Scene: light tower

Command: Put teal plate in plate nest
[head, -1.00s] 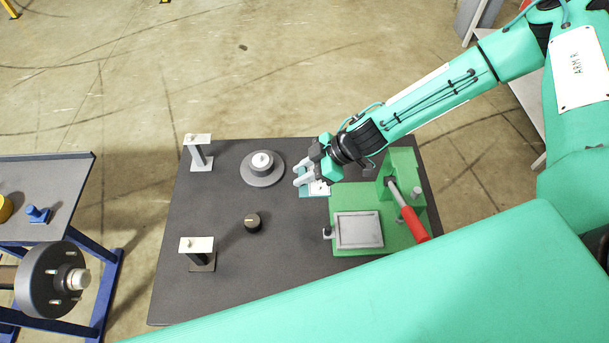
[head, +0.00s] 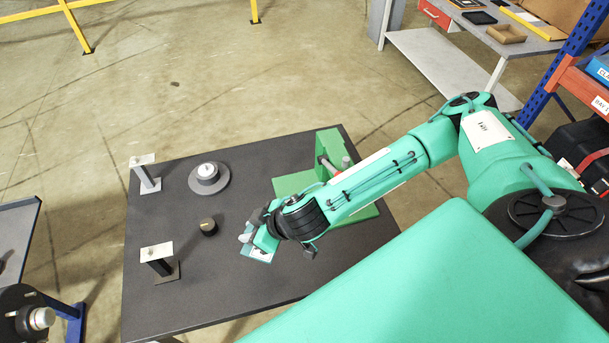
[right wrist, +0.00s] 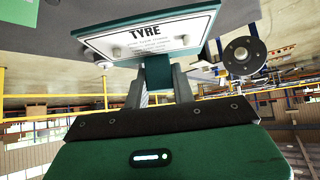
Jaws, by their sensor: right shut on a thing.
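My right gripper (head: 250,242) is shut on the teal plate (head: 258,256) and holds it over the dark table, right of and nearer than the black knob. In the right wrist view the plate (right wrist: 190,42) has a white label reading "TYRE" and a teal tab (right wrist: 157,74) between the fingers. The green fixture (head: 298,184) stands behind my right arm, which hides its grey framed recess. I cannot tell whether that recess is the plate nest. My left gripper is not in view.
The dark table (head: 200,290) also bears a grey round disc (head: 208,178), a black knob (head: 208,227) and two white-topped posts (head: 144,172) (head: 158,256). A dark studded hub (head: 30,318) is at lower left.

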